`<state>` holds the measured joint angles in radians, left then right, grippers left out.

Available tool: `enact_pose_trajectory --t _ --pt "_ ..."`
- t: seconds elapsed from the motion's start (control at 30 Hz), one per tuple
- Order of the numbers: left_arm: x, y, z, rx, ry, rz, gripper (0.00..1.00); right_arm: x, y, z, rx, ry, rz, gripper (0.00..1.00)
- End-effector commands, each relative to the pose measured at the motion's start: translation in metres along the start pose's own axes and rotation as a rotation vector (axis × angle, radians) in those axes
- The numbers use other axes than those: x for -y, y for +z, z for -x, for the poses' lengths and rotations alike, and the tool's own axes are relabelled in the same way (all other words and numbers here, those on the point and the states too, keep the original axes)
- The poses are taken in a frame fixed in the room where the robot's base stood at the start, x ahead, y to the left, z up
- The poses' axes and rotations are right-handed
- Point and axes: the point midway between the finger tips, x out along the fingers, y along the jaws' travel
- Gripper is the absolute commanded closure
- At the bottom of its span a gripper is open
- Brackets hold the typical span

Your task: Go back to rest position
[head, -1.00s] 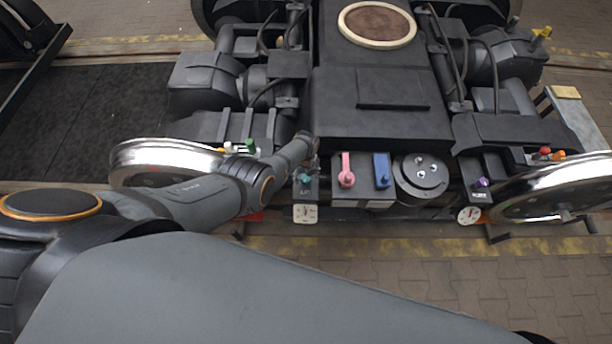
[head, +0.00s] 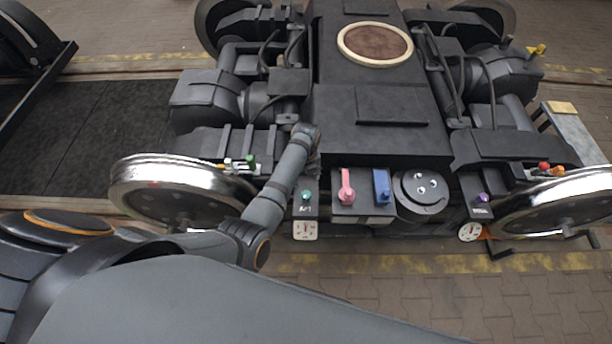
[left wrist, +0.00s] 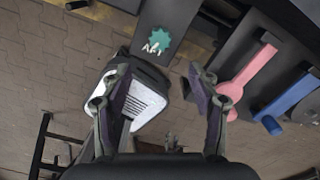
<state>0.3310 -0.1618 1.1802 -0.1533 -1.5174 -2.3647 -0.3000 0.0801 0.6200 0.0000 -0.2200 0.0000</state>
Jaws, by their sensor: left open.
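My left arm comes in from the left in the head view, with its wrist (head: 305,133) over the near left part of the bogie. The left gripper is mostly hidden behind the wrist there. In the left wrist view the left gripper (left wrist: 162,88) is open, its two fingers apart with nothing between them. Beyond the fingers are a teal knob (left wrist: 159,40), a white gauge (left wrist: 140,102), a pink lever (left wrist: 246,78) and a blue lever (left wrist: 290,103). The fingers look clear of these. My right gripper is not in view.
The dark bogie (head: 385,145) fills the middle. Shiny wheels stand at its left (head: 180,172) and right (head: 520,207). A second gauge (head: 470,231) hangs beside the right wheel. The paved floor (head: 420,290) in front is clear. A black mat (head: 60,135) lies at the left.

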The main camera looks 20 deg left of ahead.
Motion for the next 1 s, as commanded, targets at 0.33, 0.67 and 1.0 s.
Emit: enact_pose_trajectory --t 0.33,0.67,1.0 --pt "0.0 0.0 0.006 0.0 0.0 0.0 0.39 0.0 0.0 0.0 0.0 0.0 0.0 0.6" --pt "-0.003 0.0 0.006 0.003 -0.002 0.026 0.39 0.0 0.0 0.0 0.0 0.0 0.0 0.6" --pt "-0.114 -0.016 0.028 0.097 -0.121 1.101 0.39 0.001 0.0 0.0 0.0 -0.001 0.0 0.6"
